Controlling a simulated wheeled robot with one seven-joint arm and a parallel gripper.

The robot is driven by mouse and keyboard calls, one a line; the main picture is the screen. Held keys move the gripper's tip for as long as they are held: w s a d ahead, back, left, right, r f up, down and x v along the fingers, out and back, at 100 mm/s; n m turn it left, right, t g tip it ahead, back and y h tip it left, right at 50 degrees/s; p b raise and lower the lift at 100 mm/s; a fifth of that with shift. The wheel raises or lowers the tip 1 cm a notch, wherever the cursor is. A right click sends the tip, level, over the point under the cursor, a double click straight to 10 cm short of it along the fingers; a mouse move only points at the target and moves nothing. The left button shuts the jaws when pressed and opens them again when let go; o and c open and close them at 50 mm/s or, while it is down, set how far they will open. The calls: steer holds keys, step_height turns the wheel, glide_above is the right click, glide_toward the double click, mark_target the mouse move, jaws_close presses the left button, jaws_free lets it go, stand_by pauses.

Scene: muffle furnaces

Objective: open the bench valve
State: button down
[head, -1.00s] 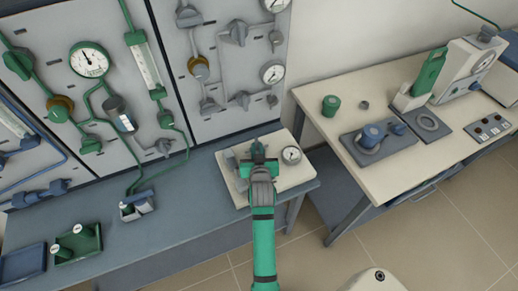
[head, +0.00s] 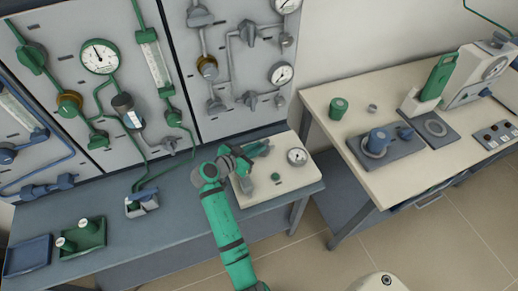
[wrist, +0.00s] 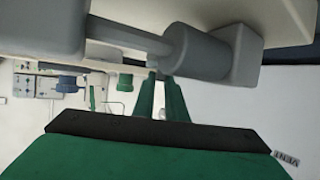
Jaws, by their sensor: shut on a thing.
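The bench valve sits on a pale block (head: 298,176) on the blue-grey bench, mostly hidden behind my gripper in the head view. In the wrist view its grey cylindrical body (wrist: 205,57) and a grey bar beside it show close above my fingers. My gripper (head: 259,148) reaches in from the left, low over the block's back part. In the wrist view its two green fingers (wrist: 161,85) are close together with their tips at the grey valve part. The exact contact is partly hidden.
A round gauge (head: 297,156) and a small green knob (head: 276,177) are on the same block. A panel with pipes and gauges (head: 240,75) stands behind. Green tray (head: 97,243) and blue tray (head: 40,262) lie at left. A pale table (head: 350,95) stands at right.

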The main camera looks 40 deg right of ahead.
steer(key=m+g, duration=0.1)
steer(key=g, duration=0.1)
steer(key=w+m+g, duration=0.1)
steer(key=m+g, duration=0.1)
steer(key=shift+a, duration=0.1)
steer(key=shift+w+f+m+g, duration=0.1)
steer(key=shift+w+m+g, duration=0.15)
steer(key=shift+m+g, duration=0.75)
steer(key=shift+f, duration=0.1)
steer(key=c, duration=1.8)
jaws_free()
steer(key=shift+w+a+r, duration=0.15)
steer(key=shift+a+r, duration=0.1)
steer(key=shift+r, duration=0.05)
steer(key=v, duration=0.9)
steer(key=shift+w+a+r, duration=0.15)
steer(key=shift+a, duration=0.2)
